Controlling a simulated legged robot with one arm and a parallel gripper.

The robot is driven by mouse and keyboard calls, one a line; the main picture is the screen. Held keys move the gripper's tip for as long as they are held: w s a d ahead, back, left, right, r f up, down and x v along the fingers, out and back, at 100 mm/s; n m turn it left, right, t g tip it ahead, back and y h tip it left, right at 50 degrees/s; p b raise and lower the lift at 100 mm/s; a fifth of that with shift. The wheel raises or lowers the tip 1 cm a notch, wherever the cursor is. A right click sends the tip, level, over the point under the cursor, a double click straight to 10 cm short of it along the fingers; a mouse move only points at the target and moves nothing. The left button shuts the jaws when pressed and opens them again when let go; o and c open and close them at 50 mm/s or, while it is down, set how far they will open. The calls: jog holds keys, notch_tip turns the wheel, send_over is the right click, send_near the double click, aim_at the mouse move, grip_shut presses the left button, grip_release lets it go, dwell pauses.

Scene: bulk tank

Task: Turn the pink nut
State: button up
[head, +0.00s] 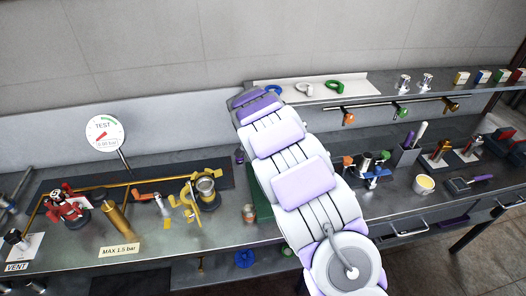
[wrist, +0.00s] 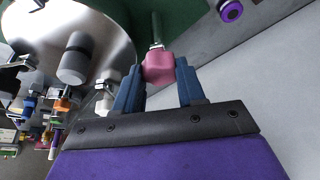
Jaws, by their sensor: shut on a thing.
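The pink nut (wrist: 158,67) shows in the wrist view, at the end of a thin metal stem in front of a green surface. My gripper (wrist: 159,76) has its two blue fingers on either side of the nut, shut on it. In the head view my white and purple arm stretches over the bench and hides the nut and the gripper.
In the head view a pressure gauge (head: 105,133) marked TEST stands at the back left. Brass pipework, a red clamp (head: 66,206) and a brass cylinder (head: 115,217) stand left of my arm. A cup (head: 424,185) and tools lie to the right.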

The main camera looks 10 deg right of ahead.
jog(key=m+b, duration=0.1)
jog(key=m, duration=0.1)
jog(key=m+g+h+b, duration=0.1)
jog(key=m+b, duration=0.1)
jog(key=m, duration=0.1)
jog(key=shift+w+a+f+g, duration=0.1)
jog(key=shift+w+a+g, duration=0.1)
jog(key=shift+g, duration=0.1)
jog(key=shift+m+g+h+b, duration=0.35)
jog(key=shift+m+g, duration=0.35)
jog(key=shift+m, duration=1.4)
jog(key=shift+r, duration=0.2)
jog(key=o, duration=1.1)
jog(key=shift+c, duration=0.2)
jog(key=shift+w+a+r, duration=0.1)
jog(key=shift+a+r, duration=0.05)
jog(key=shift+r, duration=0.05)
jog(key=a+p, duration=0.2)
jog(key=a, duration=1)
jog(key=shift+s+a+r+p, duration=0.2)
jog(key=shift+s+p, duration=0.2)
jog(key=shift+s, duration=0.05)
